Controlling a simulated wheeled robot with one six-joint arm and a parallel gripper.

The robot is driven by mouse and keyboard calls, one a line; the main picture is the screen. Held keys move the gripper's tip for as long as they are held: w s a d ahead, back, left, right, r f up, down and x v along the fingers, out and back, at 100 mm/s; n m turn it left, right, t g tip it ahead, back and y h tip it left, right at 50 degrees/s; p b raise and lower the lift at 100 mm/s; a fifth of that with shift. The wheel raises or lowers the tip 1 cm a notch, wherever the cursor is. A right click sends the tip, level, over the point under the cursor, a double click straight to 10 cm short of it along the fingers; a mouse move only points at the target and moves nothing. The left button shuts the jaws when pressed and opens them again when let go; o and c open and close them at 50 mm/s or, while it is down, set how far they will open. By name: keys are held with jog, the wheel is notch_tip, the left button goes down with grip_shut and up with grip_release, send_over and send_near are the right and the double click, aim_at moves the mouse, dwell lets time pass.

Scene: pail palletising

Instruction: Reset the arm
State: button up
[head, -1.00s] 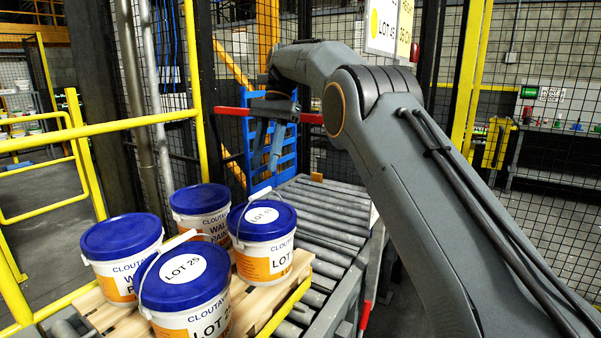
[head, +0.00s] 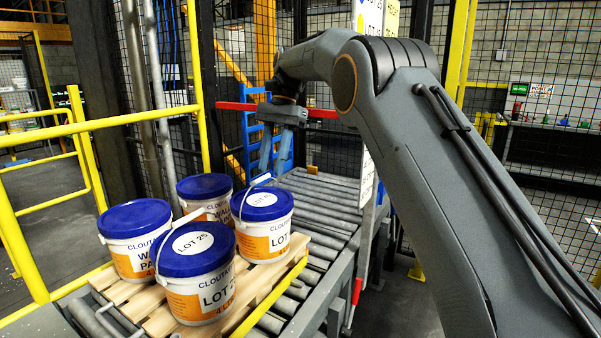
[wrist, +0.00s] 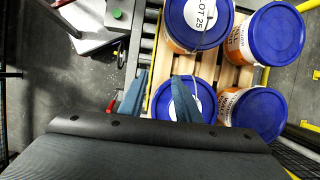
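My gripper (head: 274,152) hangs with its fingers pointing down above the roller conveyor, higher than the pails and apart from them. In the wrist view its two fingers (wrist: 158,98) are spread with nothing between them. Four-sided grouping on the wooden pallet (head: 160,318): a front pail labelled LOT 25 (head: 200,285), a left pail (head: 130,255), a back pail (head: 205,190) and a right pail (head: 262,235). All stand upright with blue lids. In the wrist view one finger overlaps the pail below it and hides part of its lid.
The roller conveyor (head: 325,205) runs back beyond the pallet, its rollers bare there. Yellow guard rails (head: 110,124) stand at the left. A blue rack (head: 255,135) and a red bar (head: 235,106) are behind the gripper. Mesh fencing (head: 540,70) stands at the right.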

jog(key=s+d+f+n+t+h, duration=0.1)
jog(key=s+d+f, duration=0.5)
jog(key=d, duration=0.3)
jog(key=s+d+f+n+t, duration=0.1)
jog(key=s+d+f+t, duration=0.1)
jog(key=s+d+f, duration=0.5)
jog(key=s+d+f+n, duration=0.1)
jog(key=s+d+f, duration=0.2)
jog(key=s, duration=0.3)
jog(key=s+d+f+n+h, duration=0.1)
jog(key=s+d+f, duration=0.2)
jog(key=s, duration=0.4)
jog(key=s+d+f+n+t, duration=0.1)
jog(key=s+d+f+n, duration=0.1)
jog(key=s+d, duration=0.2)
jog(key=s, duration=0.3)
jog(key=shift+d+f, duration=0.4)
jog(key=shift+o, duration=0.2)
jog(key=shift+s, duration=0.1)
